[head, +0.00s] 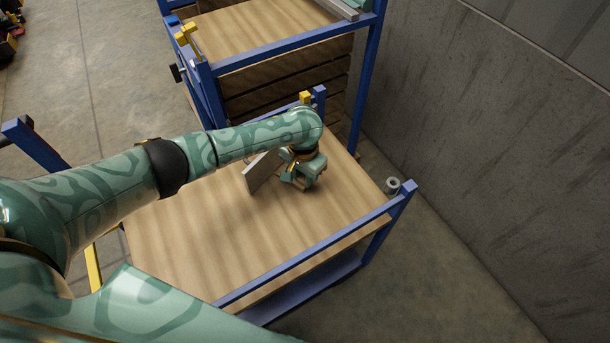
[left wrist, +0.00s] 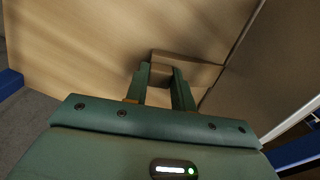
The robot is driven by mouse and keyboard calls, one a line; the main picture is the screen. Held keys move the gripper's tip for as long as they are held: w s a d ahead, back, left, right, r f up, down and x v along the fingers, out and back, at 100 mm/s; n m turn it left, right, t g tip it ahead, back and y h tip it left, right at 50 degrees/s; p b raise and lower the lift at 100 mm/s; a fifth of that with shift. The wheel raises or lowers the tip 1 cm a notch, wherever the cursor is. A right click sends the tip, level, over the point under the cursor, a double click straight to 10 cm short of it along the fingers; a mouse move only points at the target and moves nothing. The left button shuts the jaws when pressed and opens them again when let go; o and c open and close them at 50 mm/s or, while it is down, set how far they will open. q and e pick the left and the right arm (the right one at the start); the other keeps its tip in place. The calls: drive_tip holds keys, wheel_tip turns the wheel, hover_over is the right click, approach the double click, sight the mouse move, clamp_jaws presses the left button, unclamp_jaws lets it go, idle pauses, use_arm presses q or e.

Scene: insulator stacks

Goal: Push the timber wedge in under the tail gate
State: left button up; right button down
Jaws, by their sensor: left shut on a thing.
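My left gripper (head: 300,175) is low over the wooden deck (head: 190,245) in the head view. In the left wrist view its two fingers (left wrist: 160,80) are shut on a tan block, the timber wedge (left wrist: 190,68), which lies along the deck boards. The wedge's right end reaches the foot of a large brownish panel (left wrist: 265,65); I cannot tell whether it is under it. In the head view a pale grey panel (head: 261,172) stands tilted beside the gripper, seemingly the tail gate, partly behind my arm. The wedge is hidden there. My right gripper is out of view.
A blue rail (head: 310,262) edges the deck's near side. A small grey ring (head: 392,185) sits by its right corner. A second blue-framed rack (head: 270,55) with slatted wood stands behind. A concrete wall (head: 480,130) closes the right. The deck's front left is clear.

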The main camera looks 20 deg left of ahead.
use_arm(q)
drive_tip(key=shift+w+a, duration=0.2)
drive_tip(key=shift+a, duration=0.35)
drive_tip(key=shift+w+a, duration=0.15)
drive_tip(key=shift+a, duration=0.4)
drive_tip(key=o, duration=1.1)
drive_tip(key=shift+c, duration=0.2)
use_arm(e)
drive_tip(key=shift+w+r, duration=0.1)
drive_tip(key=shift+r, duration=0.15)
use_arm(q)
wheel_tip(320, 180, up, 16)
drive_tip(key=p, duration=1)
drive_tip(key=shift+r, duration=0.2)
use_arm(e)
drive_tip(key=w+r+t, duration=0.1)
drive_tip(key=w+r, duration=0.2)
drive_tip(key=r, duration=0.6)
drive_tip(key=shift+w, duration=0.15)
use_arm(q)
drive_tip(key=shift+s+f, duration=0.1)
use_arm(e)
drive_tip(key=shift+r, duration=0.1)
